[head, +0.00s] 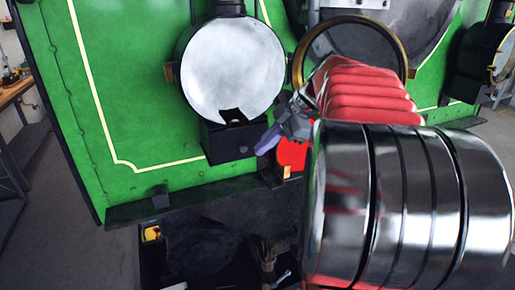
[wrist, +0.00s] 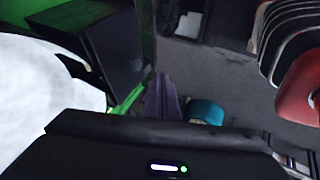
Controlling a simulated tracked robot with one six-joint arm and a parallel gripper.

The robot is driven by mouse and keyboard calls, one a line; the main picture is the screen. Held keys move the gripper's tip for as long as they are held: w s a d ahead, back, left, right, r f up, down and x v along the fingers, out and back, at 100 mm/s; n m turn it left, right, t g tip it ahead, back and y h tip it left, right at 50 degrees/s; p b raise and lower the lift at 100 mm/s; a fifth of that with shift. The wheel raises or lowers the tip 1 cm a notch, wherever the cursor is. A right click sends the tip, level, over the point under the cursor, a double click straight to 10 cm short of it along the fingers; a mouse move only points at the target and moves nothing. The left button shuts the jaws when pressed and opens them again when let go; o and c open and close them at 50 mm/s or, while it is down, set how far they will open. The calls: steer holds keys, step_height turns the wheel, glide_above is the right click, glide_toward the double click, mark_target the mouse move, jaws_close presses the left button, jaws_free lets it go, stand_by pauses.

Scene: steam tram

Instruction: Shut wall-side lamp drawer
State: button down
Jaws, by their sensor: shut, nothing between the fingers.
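A round lamp (head: 232,68) with a pale lens is on the green tram front, left of centre in the head view. Below it is its black lamp drawer (head: 228,143), a box with a small knob, its front standing out under the lens. I cannot tell how far it is out. In the wrist view the dark drawer (wrist: 105,45) is at upper left beside the white lens (wrist: 45,85). My gripper (head: 264,147) is shut and empty, just right of the drawer in the head view; its purple fingertips (wrist: 163,98) show in the wrist view. Contact is unclear.
A brass-rimmed round fitting (head: 297,66) is right of the lamp, partly hidden by my arm. A second lamp (head: 501,55) is at the right edge. A workbench (head: 14,92) stands at the left. Dark underframe parts (head: 205,245) lie below the green panel.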

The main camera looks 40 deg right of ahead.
steer(key=v, duration=0.7)
steer(key=shift+s+r, duration=0.15)
stand_by(0.4)
step_height(320, 180, down, 6)
steer(key=s+d+m+g+h, duration=0.1)
steer(key=s+d+m+h, duration=0.1)
steer(key=m, duration=0.8)
steer(key=s+a+f+m+g+h, duration=0.1)
steer(key=s+a+f+m, duration=0.1)
steer(key=a+f+m, duration=0.4)
steer(key=s+a+f, duration=0.1)
steer(key=s+a, duration=0.1)
steer(key=a, duration=0.6)
steer(key=s+a+f+n, duration=0.1)
steer(key=s+a+f, duration=0.1)
steer(key=a, duration=0.7)
steer(key=s+a+f+t, duration=0.1)
steer(key=s+a+f, duration=0.1)
steer(key=a, duration=0.6)
steer(key=shift+s+a+n, duration=0.25)
steer(key=shift+s+n, duration=0.05)
steer(key=shift+s, duration=0.1)
steer(key=shift+d, duration=0.1)
